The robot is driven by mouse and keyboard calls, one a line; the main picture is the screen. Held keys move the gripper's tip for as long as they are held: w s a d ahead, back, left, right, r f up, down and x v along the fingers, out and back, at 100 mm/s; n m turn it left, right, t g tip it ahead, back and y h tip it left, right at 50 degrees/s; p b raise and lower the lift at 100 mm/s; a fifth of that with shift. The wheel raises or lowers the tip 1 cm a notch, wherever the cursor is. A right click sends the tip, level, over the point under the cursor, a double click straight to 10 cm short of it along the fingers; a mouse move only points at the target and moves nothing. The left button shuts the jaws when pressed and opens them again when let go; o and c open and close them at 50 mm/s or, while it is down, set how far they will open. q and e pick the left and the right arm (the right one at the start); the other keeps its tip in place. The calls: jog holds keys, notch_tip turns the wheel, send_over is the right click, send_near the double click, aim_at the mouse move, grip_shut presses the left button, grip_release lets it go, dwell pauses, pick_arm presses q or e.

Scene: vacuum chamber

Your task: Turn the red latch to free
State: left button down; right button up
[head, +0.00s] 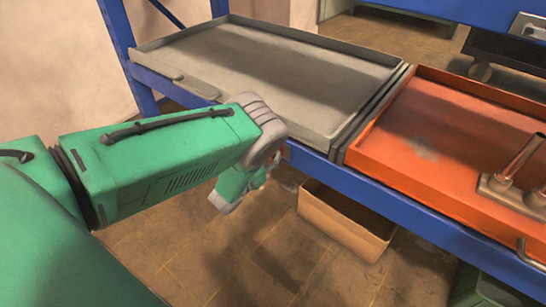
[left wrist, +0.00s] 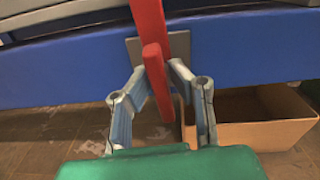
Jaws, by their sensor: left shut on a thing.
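The red latch (left wrist: 150,22) is a flat red bar on a grey plate (left wrist: 184,45) fixed to the blue beam. It stands upright, and a red handle piece (left wrist: 158,85) sticks out toward the camera at its lower part. My left gripper (left wrist: 159,72) has its two grey fingers on either side of this handle piece, shut on it. In the head view my green left arm (head: 165,160) reaches down in front of the blue beam and hides most of the latch and the fingers. My right gripper is in neither view.
The blue beam (head: 400,198) carries a grey tray (head: 250,75) and an orange tray (head: 440,125) with metal fittings (head: 510,190) on it. An open cardboard box (head: 345,222) stands on the tiled floor below the beam. The floor left of the box is clear.

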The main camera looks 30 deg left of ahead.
pick_arm(q)
jog(key=n, duration=0.4)
jog(key=shift+a, duration=0.2)
jog(key=shift+s+a+f+n+p, duration=0.1)
jog(key=shift+f+n+p, duration=0.1)
jog(key=shift+n, duration=1.95)
jog(key=shift+w+a+f+n+p, duration=0.1)
jog(key=shift+a+n+p, duration=0.05)
jog(key=shift+n, duration=2.05)
jog(key=shift+s+a+f+n+p, duration=0.1)
jog(key=shift+f+n+p, duration=0.1)
jog(key=shift+n, duration=1.95)
jog(key=c, duration=1.5)
grip_release()
